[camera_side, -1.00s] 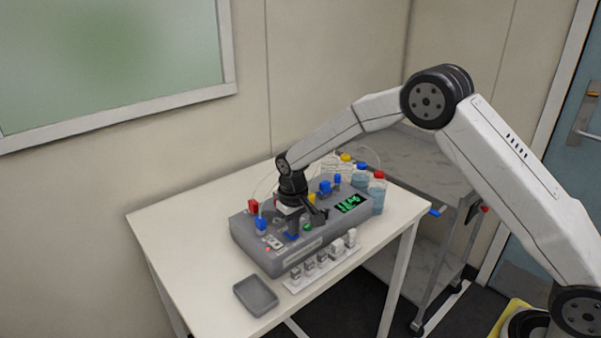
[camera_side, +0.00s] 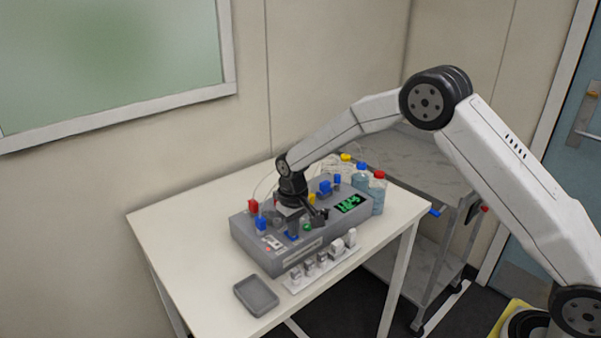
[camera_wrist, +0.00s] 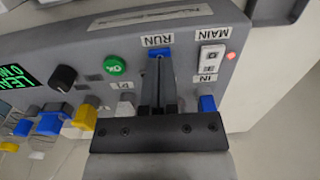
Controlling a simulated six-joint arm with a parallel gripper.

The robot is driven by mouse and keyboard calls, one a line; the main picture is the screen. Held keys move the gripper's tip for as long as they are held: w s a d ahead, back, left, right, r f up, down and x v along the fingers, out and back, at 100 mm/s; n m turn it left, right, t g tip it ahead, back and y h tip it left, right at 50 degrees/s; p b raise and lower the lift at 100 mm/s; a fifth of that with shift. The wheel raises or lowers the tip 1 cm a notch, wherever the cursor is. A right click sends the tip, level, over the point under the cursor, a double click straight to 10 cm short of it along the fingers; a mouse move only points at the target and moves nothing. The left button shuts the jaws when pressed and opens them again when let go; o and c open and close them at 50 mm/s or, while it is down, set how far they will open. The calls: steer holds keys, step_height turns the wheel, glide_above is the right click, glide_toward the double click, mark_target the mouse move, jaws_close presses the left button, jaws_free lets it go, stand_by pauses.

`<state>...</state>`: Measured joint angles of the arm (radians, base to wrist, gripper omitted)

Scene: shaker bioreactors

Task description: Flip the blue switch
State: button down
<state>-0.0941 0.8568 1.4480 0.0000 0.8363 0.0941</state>
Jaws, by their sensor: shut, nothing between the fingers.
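The blue switch (camera_wrist: 160,52) sits on the sloped front panel of the grey shaker unit, above the printed word RUN, which appears upside down in the wrist view. It also shows as a small blue patch in the side view (camera_side: 291,236). My gripper (camera_wrist: 159,66) is shut and empty, with its fingertips right at the switch. Whether they touch it I cannot tell. The fingers hide part of the switch, so its position is unclear.
The grey unit (camera_side: 275,262) stands on a white table (camera_side: 185,235). A MAIN rocker switch (camera_wrist: 211,57) with a red light, a green OK button (camera_wrist: 115,65) and a black knob (camera_wrist: 63,78) are close by. A grey tray (camera_side: 256,296) and white rack lie in front.

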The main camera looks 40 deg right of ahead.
steer(key=shift+r, duration=3.35)
steer(key=shift+s, duration=0.1)
steer(key=s+d+t, duration=0.1)
steer(key=s+d, duration=0.1)
steer(key=s, duration=1)
steer(key=s+d+t, duration=0.1)
steer(key=s+d, duration=0.2)
steer(key=s, duration=0.9)
steer(key=shift+s+r+t, duration=0.3)
steer(key=shift+s, duration=0.05)
